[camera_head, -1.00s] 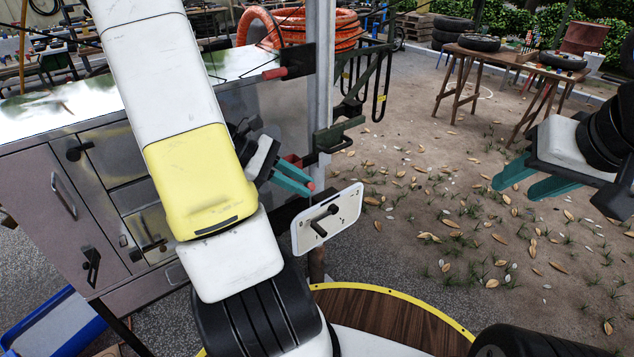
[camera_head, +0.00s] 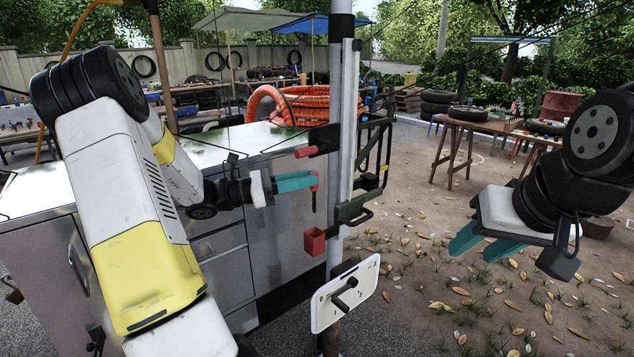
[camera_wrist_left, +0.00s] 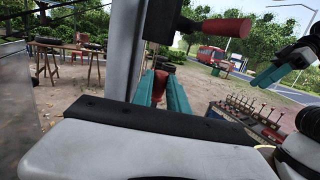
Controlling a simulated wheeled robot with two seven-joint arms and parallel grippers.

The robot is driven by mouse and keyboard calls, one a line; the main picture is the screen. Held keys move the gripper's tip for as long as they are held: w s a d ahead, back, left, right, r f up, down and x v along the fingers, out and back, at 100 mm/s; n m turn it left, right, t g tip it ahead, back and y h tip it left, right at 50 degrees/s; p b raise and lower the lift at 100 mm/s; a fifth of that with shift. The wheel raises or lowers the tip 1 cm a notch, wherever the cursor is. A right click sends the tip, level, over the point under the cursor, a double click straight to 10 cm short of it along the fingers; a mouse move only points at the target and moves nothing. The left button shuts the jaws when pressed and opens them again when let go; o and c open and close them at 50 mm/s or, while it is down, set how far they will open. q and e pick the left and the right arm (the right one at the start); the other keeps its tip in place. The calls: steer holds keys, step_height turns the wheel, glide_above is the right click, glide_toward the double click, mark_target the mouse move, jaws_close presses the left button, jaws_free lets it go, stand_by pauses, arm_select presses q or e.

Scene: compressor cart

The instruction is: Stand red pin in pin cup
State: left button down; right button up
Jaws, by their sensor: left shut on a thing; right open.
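My left gripper (camera_head: 300,182) has teal fingers shut on the red pin (camera_head: 315,181), at the left of the pole. The pin has a red top and a dark shank hanging down, roughly upright. The red pin cup (camera_head: 314,241) is fixed to the pole below it; the pin's lower end is above the cup and apart from it. In the left wrist view, a red end (camera_wrist_left: 160,86) shows between the teal fingers (camera_wrist_left: 168,97); the cup cannot be made out there. My right gripper (camera_head: 487,241) is open and empty at the right, far from the pole.
A red-ended dark bracket (camera_head: 318,142) juts from the pole (camera_head: 340,110) just above the left fingers. A dark green bracket (camera_head: 356,207) and white panel (camera_head: 345,293) are lower on it. A metal cabinet (camera_head: 283,195) stands behind. Open ground lies right.

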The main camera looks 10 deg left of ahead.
arm_select(q)
steer(key=shift+f, duration=4.7)
steer(key=c, duration=1.2)
jaws_free()
steer(key=r+v, duration=0.1)
steer(key=v, duration=0.6)
steer(key=shift+s+a+f, duration=0.2)
steer(key=shift+a+f, duration=0.15)
steer(key=shift+f, duration=0.15)
